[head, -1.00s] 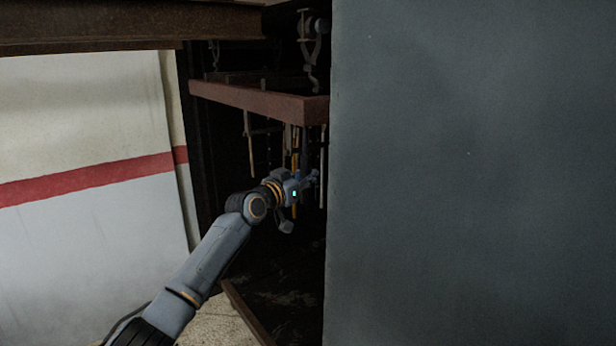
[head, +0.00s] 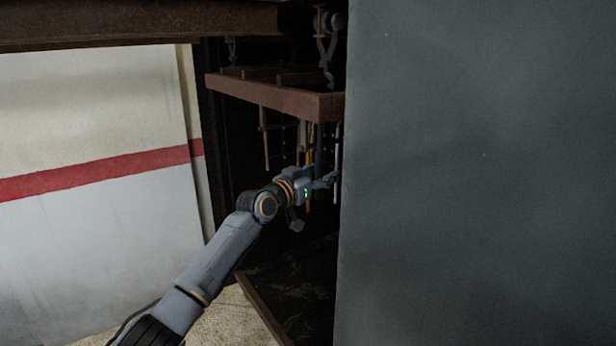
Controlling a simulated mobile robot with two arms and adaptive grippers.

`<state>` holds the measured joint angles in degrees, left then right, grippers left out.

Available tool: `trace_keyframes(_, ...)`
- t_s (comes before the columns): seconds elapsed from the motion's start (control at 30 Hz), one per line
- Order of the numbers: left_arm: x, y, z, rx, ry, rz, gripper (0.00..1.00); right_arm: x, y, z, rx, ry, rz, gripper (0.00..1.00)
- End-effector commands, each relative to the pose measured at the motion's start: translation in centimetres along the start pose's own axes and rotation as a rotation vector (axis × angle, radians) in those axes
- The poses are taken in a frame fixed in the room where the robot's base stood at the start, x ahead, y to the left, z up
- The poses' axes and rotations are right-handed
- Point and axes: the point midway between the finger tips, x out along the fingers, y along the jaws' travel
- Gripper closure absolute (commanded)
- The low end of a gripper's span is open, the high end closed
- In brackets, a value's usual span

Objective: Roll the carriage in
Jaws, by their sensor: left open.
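The carriage (head: 275,97) is a reddish-brown frame that hangs by dark hooks (head: 327,45) under the overhead rail (head: 140,22). Several thin rods, some yellowish, hang below it. It sits inside a dark opening, and its right end is hidden behind a big grey panel. My left gripper (head: 330,180) is open, below the carriage's front right corner and among or in front of the hanging rods, close to the panel's edge. I cannot tell whether it touches a rod. My right gripper is not in view.
The grey panel (head: 480,180) fills the right side and blocks the view there. A pale wall with a red stripe (head: 95,172) stands at the left. A low brown edge (head: 262,310) borders the dark floor of the opening. Speckled floor (head: 230,318) shows at the bottom.

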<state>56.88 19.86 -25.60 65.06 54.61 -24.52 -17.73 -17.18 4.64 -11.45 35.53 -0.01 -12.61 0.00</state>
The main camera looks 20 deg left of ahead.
Motion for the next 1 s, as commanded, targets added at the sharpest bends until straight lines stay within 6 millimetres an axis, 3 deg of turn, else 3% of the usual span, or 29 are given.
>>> trace_keyframes(0.4, -3.0, 0.0, -0.2, 0.001, -0.001, 0.0, 0.43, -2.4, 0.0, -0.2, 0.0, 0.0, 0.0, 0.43)
trace_keyframes(1.0, -7.1, -0.1, -0.1, 0.0, -0.001, -0.001, 0.43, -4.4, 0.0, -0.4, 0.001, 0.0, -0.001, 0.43)
